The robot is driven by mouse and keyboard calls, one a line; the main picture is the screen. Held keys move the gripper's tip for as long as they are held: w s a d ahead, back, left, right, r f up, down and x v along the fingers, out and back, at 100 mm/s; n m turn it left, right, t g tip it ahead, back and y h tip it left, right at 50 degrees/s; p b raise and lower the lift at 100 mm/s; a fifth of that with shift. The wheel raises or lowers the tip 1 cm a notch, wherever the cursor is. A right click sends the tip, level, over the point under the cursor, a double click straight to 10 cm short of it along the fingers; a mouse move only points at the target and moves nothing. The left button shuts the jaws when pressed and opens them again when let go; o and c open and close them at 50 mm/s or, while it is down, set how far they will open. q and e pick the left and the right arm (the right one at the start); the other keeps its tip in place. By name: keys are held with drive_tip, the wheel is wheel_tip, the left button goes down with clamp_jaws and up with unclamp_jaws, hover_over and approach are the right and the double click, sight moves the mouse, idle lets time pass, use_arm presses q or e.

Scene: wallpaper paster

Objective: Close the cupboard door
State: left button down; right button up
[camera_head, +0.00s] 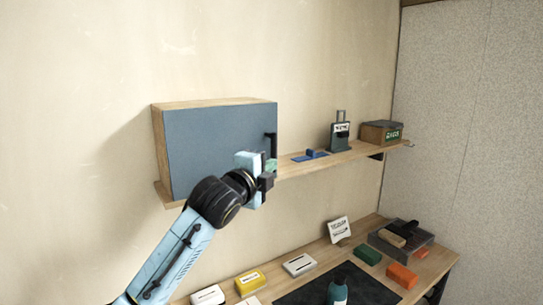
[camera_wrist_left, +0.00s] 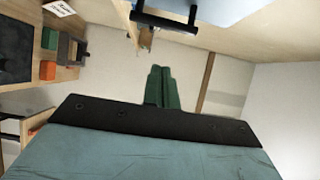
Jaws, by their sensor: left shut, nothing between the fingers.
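The cupboard (camera_head: 157,135) is a wooden box on the wall shelf, with a flat blue-grey door (camera_head: 210,140) across its front. The door looks flush or nearly flush with the box; I cannot tell whether a small gap is left. Its black bar handle (camera_head: 273,146) is near the right edge and also shows at the top of the left wrist view (camera_wrist_left: 165,22). My left gripper (camera_head: 268,171) is in front of the door's lower right corner, just below the handle. Its green fingers (camera_wrist_left: 159,87) are together and empty. Contact with the door is unclear. My right gripper is not in view.
The shelf (camera_head: 330,159) runs right, carrying a blue tool (camera_head: 311,155), a dark dispenser (camera_head: 340,135) and a wooden box (camera_head: 381,132). Below, a workbench (camera_head: 433,263) holds a dark mat (camera_head: 300,290), a bottle (camera_head: 338,291), colored blocks and a tray (camera_head: 402,240).

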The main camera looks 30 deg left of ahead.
use_arm(q)
drive_tip(key=w+a+p, duration=0.1)
drive_tip(key=w+a, duration=0.2)
drive_tip(key=w, duration=0.3)
drive_tip(key=shift+w+a, duration=0.3)
drive_tip(key=shift+a, duration=0.05)
